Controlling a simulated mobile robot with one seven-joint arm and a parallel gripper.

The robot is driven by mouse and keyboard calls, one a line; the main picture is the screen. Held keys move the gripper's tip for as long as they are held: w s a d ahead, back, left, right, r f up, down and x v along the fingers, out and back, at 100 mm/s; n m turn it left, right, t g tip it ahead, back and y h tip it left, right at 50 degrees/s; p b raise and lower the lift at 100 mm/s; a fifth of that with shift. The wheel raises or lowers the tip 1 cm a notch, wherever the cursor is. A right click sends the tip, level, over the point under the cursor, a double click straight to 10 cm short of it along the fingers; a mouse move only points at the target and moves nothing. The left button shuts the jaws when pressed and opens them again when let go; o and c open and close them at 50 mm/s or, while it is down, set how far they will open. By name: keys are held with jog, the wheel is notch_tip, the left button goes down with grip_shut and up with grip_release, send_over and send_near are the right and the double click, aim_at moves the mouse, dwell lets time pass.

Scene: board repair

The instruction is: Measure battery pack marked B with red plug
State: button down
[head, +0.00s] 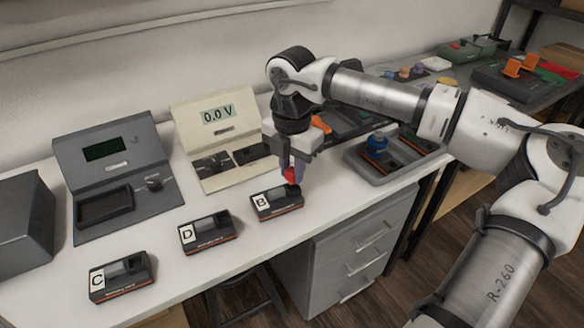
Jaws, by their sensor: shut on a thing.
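The battery pack marked B (265,207) lies on the white table, the rightmost of three black packs in a diagonal row. My gripper (290,176) points down at its right end and is shut on the red plug (290,174). The plug is right at the pack's right end; I cannot tell whether it is seated in the pack or just above it. A cream meter (218,113) stands behind, its display reading 0.0 V. Part of the plug is hidden between the fingers.
Packs D (212,236) and C (125,281) lie to the left. A grey device (140,205) with a dark screen and a dark grey box (28,222) stand at the left. The table's front edge is close to the packs.

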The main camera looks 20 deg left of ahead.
jog(key=shift+f+b, duration=1)
jog(key=shift+b, duration=0.25)
dwell(2.0)
jog(key=c, duration=0.9)
grip_release()
jog(key=shift+r, duration=0.2)
jog(key=shift+r+p, duration=0.65)
jog(key=shift+r, duration=0.6)
jog(key=shift+r, duration=0.2)
jog(key=shift+r+p, duration=1.75)
jog(key=shift+r, duration=1.15)
jog(key=shift+a, duration=0.1)
